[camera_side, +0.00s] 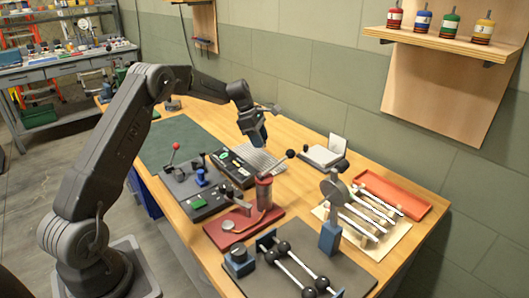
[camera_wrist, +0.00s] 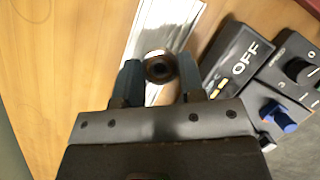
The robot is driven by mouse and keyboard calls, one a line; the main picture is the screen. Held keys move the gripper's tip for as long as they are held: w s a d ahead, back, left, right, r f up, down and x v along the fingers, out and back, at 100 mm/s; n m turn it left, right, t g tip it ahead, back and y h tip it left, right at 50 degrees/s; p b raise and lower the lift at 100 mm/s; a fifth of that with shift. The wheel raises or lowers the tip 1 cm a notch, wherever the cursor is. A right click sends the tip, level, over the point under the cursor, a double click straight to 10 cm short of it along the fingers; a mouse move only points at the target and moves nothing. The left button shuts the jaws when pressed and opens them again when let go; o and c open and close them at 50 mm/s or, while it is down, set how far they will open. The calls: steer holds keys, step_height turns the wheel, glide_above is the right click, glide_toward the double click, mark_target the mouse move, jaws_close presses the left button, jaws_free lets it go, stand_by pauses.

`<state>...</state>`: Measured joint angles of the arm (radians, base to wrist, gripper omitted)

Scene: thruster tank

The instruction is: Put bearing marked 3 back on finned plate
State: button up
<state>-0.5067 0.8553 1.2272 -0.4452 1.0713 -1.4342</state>
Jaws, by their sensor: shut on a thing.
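My gripper (camera_side: 257,138) is shut on a small round dark bearing (camera_wrist: 159,67), which sits between its two fingers (camera_wrist: 158,74) in the wrist view. No number on the bearing can be read. The finned plate (camera_side: 262,161) lies on the wooden table below my gripper in the side view. In the wrist view the silvery plate (camera_wrist: 170,14) runs behind the bearing and is partly hidden by it and the gripper. Whether the bearing touches the plate cannot be told. In the side view the bearing cannot be made out.
A black box marked OFF (camera_wrist: 240,58) stands right beside the plate. A panel with a blue knob (camera_wrist: 280,115) is beyond it. In the side view a red lever press (camera_side: 264,195) stands in front, and a white-and-grey scale-like device (camera_side: 321,156) is to the right.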

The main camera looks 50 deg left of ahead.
mark_target(268, 162)
steer(key=shift+w+d+f, duration=0.45)
steer(key=shift+w+d, duration=0.05)
steer(key=shift+w, duration=0.1)
steer(key=shift+f, duration=2.05)
steer(key=shift+f, duration=0.6)
steer(key=o, duration=1)
steer(key=shift+r, duration=0.1)
